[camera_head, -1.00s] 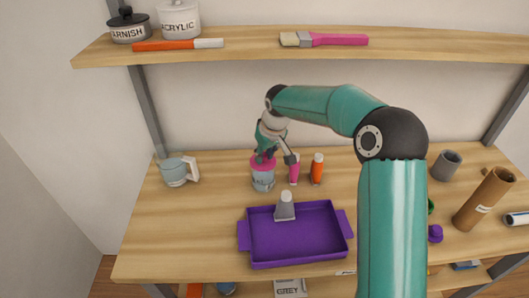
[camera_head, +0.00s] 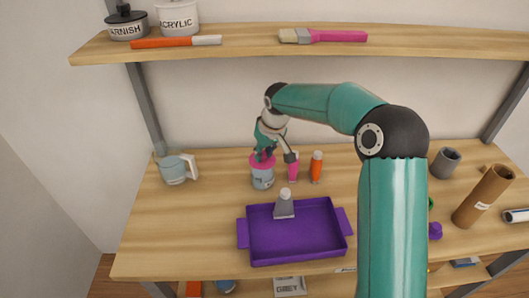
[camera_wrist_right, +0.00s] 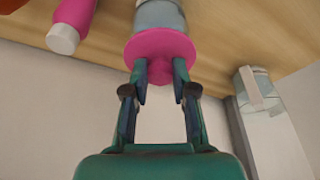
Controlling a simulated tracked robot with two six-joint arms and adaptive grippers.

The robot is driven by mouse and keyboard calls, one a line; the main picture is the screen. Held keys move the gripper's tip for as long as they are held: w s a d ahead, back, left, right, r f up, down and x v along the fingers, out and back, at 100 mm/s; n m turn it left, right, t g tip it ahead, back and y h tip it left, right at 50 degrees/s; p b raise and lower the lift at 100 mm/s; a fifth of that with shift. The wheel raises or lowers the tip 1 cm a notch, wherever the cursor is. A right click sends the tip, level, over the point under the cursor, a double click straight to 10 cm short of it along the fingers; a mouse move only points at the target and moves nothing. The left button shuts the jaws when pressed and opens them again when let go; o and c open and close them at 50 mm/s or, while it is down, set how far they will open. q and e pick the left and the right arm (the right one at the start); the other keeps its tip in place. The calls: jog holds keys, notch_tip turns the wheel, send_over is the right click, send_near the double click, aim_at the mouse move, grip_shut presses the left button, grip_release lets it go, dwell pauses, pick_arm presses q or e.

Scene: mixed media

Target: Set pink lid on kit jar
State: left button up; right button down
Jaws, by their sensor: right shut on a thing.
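The kit jar (camera_head: 263,179) is a pale blue-grey jar standing on the wooden table, left of the middle. The pink lid (camera_head: 257,164) is at the jar's mouth. In the right wrist view the lid (camera_wrist_right: 160,47) covers the end of the jar (camera_wrist_right: 158,14), and the two look in line. I cannot tell whether the lid is fully seated. My right gripper (camera_wrist_right: 160,75) is shut on the lid's knob, and it shows above the jar in the head view (camera_head: 264,155). My left gripper is not in view.
A pink bottle (camera_head: 293,170) and an orange bottle (camera_head: 316,168) stand close right of the jar. A pale mug (camera_head: 173,170) stands to the left. A shelf (camera_head: 240,39) hangs above.

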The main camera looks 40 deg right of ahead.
aim_at(264, 155)
jog(key=shift+f+b, duration=0.65)
jog(key=shift+f, duration=0.25)
jog(key=c, duration=0.9)
grip_release()
jog(key=shift+c, duration=0.6)
jog(key=shift+r, duration=0.15)
jog(key=shift+p+v, duration=1.5)
jog(key=shift+v, duration=1.2)
jog(key=shift+s+r, duration=0.1)
jog(key=shift+r, duration=0.1)
